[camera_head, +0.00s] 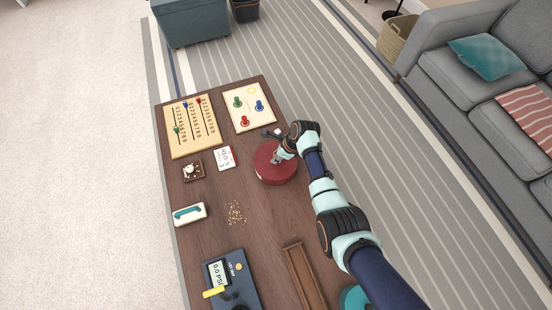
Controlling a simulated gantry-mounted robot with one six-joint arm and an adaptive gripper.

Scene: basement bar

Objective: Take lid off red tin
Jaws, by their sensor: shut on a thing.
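The red tin (277,175) stands on the brown wooden table near its right edge, below the white board with coloured pegs. It looks round, with a red top facing up. My arm reaches in from the lower right, and my gripper (277,159) is over the upper part of the tin's top. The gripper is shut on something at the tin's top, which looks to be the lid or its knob. The fingers and wrist hide the exact contact. I cannot tell whether the lid is seated or raised.
The table (205,240) also holds a numbered board (192,138), a peg board (249,107), a white card (226,158), a small switch box (192,169), a teal-handled block (189,214), scattered grains (236,212), a blue gauge device (222,272) and a wooden tray (295,249).

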